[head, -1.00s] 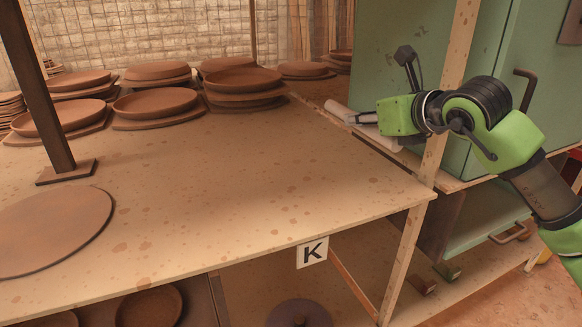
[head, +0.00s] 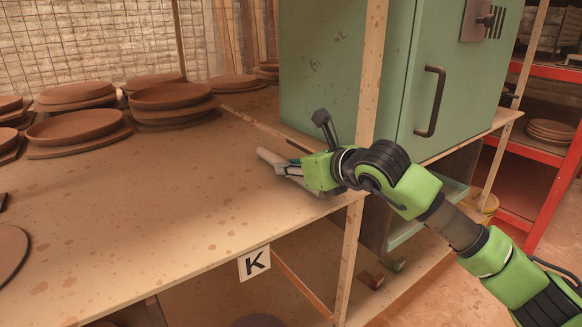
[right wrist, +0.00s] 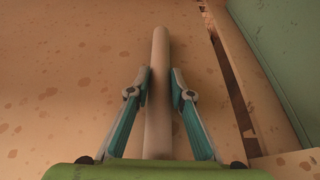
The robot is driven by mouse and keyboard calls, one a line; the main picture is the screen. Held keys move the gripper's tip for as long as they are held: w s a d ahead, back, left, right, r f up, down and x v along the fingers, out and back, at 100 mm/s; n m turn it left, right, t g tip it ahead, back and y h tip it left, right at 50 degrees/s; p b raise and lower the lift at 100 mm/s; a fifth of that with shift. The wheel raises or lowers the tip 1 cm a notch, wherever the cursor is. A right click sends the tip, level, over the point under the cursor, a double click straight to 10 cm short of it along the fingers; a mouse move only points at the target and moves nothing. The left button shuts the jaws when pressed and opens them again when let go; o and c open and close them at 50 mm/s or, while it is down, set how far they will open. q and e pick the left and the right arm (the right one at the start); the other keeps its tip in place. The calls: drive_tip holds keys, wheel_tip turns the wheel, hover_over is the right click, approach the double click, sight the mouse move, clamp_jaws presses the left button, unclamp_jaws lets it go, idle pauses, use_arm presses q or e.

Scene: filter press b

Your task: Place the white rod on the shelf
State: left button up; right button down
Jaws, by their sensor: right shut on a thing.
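My right gripper (head: 287,166) is shut on the white rod (head: 268,157) above the right end of the wooden shelf board (head: 190,205). In the right wrist view the rod (right wrist: 159,60) lies lengthwise between the two fingers (right wrist: 160,85), its far end sticking out past them. The same board (right wrist: 70,70) fills the background there. A soft shadow falls on the board below the gripper; whether the rod touches the board I cannot tell. My left gripper is not in view.
Stacks of brown plates (head: 85,125) stand at the back left. A wooden post (head: 368,90) rises close to my right arm, and a green cabinet (head: 345,60) stands behind it. The board's middle is clear.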

drive_tip(key=c, duration=1.8)
unclamp_jaws()
